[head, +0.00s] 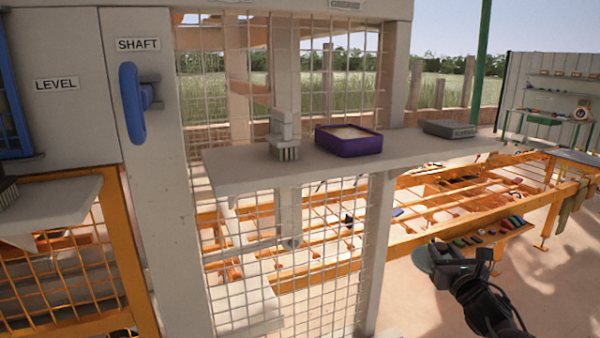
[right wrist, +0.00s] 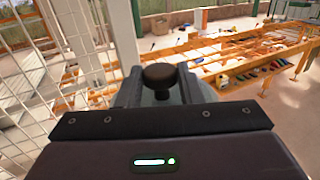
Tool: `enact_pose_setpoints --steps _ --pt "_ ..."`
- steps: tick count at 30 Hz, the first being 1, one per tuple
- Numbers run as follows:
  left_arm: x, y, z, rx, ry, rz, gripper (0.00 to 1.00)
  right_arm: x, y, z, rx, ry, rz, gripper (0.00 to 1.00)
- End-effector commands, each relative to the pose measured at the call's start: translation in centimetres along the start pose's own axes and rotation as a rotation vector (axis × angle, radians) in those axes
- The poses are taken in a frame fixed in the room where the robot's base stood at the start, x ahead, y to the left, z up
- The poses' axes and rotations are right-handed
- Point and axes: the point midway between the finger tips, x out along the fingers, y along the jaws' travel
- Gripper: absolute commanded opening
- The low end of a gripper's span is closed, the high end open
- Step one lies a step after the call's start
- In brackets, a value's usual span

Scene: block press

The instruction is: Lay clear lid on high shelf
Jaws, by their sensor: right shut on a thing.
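My right gripper (head: 447,254) is at the lower right of the head view, out in front of the shelf and below its level. In the right wrist view the gripper (right wrist: 160,86) is shut on the dark round knob (right wrist: 159,74) of the clear lid. The lid (head: 428,258) shows as a greenish see-through disc at the gripper. Part of it also shows behind the fingers in the right wrist view (right wrist: 203,92). The high shelf (head: 235,172) is a pale grey board across the mesh and posts. My left gripper is out of view.
A purple-rimmed tray (head: 348,147) stands mid-shelf, with a brush (head: 284,140) to its left and a grey block (head: 450,128) to its right. Bare shelf shows at the left end and between tray and block. Orange racks (head: 400,235) lie behind. A lower ledge (head: 240,312) is below.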

Motion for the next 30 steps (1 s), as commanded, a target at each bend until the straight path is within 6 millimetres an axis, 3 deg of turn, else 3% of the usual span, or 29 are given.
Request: enact_pose_setpoints --steps 1,7,12,18,23,30 --pt "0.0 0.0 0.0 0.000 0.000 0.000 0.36 -1.8 1.7 -1.9 0.002 0.008 0.031 0.08" --pt "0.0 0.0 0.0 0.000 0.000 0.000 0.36 -8.9 7.0 -6.1 0.003 0.008 0.120 0.08" --pt "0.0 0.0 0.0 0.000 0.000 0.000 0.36 -15.1 10.1 -7.7 0.002 0.006 0.158 0.08" --pt "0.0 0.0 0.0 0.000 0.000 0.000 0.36 -20.3 11.8 -7.8 0.002 0.005 0.167 0.08" --pt "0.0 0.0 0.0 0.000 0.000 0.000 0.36 -23.5 12.4 -7.3 0.001 0.005 0.160 0.08" --pt "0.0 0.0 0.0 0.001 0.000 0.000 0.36 -23.3 13.7 -6.9 0.007 -0.001 0.081 0.08"
